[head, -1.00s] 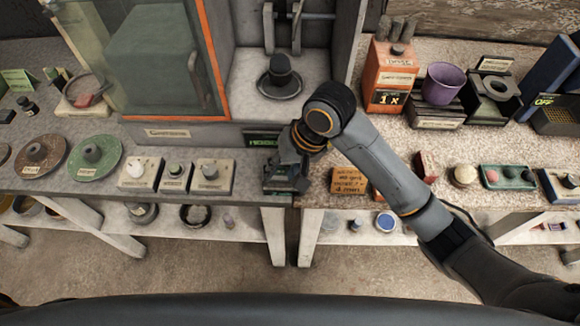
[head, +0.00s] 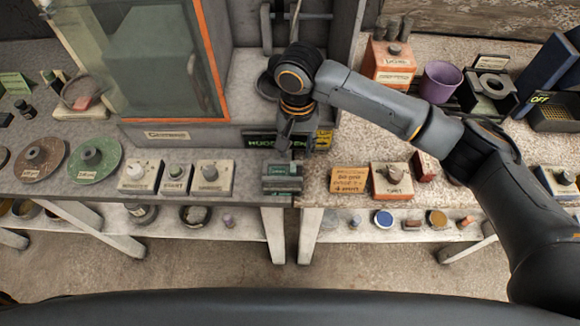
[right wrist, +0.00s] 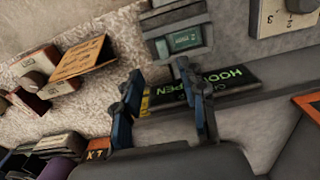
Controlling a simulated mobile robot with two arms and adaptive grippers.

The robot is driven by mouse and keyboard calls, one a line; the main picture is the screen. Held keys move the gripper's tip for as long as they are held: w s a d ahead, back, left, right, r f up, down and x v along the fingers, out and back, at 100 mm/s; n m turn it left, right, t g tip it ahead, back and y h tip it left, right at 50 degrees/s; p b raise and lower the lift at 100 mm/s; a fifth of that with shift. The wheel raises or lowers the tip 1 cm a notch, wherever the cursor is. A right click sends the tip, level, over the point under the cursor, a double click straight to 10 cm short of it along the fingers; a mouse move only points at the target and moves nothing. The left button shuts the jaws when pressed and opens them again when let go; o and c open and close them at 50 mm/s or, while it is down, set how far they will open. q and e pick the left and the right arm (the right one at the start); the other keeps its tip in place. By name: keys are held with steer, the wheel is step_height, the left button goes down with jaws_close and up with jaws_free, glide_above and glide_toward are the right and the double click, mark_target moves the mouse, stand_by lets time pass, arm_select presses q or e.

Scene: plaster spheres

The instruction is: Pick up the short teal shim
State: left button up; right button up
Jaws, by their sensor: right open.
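A small teal block (head: 284,169), likely the short teal shim, lies in a grey holder (head: 283,190) at the front edge where the two tables meet. In the right wrist view the teal block (right wrist: 185,40) sits in its grey holder (right wrist: 165,22), beyond the fingertips. My right gripper (head: 297,147) is behind the holder in the head view, apart from the block. In the right wrist view my right gripper (right wrist: 159,72) has its two blue fingers spread with nothing between them. My left gripper is in neither view.
A dark sign with green letters (head: 268,140) lies behind the holder. Knob boxes (head: 211,178) stand to the left. A cardboard note (head: 350,180) and an orange-based knob box (head: 392,181) stand to the right. A glass-fronted cabinet (head: 218,60) rises behind.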

mark_target(293, 167)
steer(key=shift+s+a+f+p, duration=0.15)
steer(key=shift+f+p, duration=0.25)
steer(key=shift+f, duration=1.1)
steer(key=shift+s+a+f+p, duration=0.15)
steer(key=shift+f+p, duration=0.2)
steer(key=shift+f, duration=1.15)
jaws_close()
